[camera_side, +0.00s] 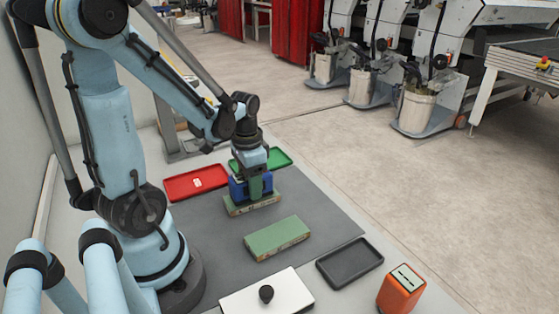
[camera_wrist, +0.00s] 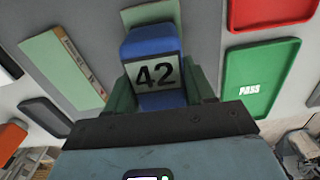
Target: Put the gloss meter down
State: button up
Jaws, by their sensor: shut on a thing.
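The gloss meter is a blue block (camera_side: 237,188) with a white face reading 42 in the wrist view (camera_wrist: 155,74). My gripper (camera_side: 256,186) points down and is shut on it, with a green finger on each side in the wrist view (camera_wrist: 162,92). The meter is at the top of a pale green panel (camera_side: 252,207), which also shows beyond it in the wrist view (camera_wrist: 150,17). I cannot tell whether its underside touches the panel. A second green panel (camera_side: 277,238) lies on the grey mat, nearer the side camera, with nothing on it.
A red tray (camera_side: 185,191) and a green tray (camera_side: 280,155), marked PASS in the wrist view (camera_wrist: 235,100), lie behind the panels. A black tray (camera_side: 350,263), an orange device (camera_side: 398,295) and a white plate with a black knob (camera_side: 292,290) stand in front. The grey mat has free room.

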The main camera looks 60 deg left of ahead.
jog(key=shift+f, duration=0.15)
jog(key=o, duration=1.4)
notch_tip(320, 180, up, 12)
jog(key=shift+r, duration=0.1)
jog(key=shift+w+d, duration=0.1)
jog(key=shift+d, duration=0.1)
jog(key=shift+w+d+f+t, duration=0.25)
jog(key=shift+w+d+t, duration=0.75)
jog(key=shift+d, duration=1.15)
jog(key=shift+w+d+f+t, duration=0.2)
jog(key=shift+w+d+t, duration=0.3)
jog(key=shift+d+t, duration=1.3)
jog(key=shift+w+d+f+t, duration=0.25)
jog(key=shift+w+d+t, duration=0.55)
jog(key=shift+d, duration=1.75)
